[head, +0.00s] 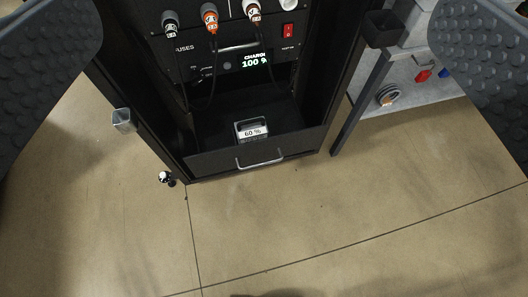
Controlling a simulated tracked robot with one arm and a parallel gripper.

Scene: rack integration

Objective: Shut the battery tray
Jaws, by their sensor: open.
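The battery tray (212,163) is a dark drawer low in the black rack, with a silver bar handle (260,163) on its front. It stands pulled out, and its inside shows from above. A battery (252,131) with a white "60 %" label sits in it. My gripper (290,65) is open, with one textured grey finger at the upper left and the other at the right edge. The fingers are empty and apart from the tray in the picture. The fingers' tips lie partly out of view.
Above the tray, a panel (188,74) carries plugged cables, a red switch (288,31) and a "CHARGE 100 %" display (255,61). A grey shelf (425,98) stands right. The floor (300,225) in front is clear.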

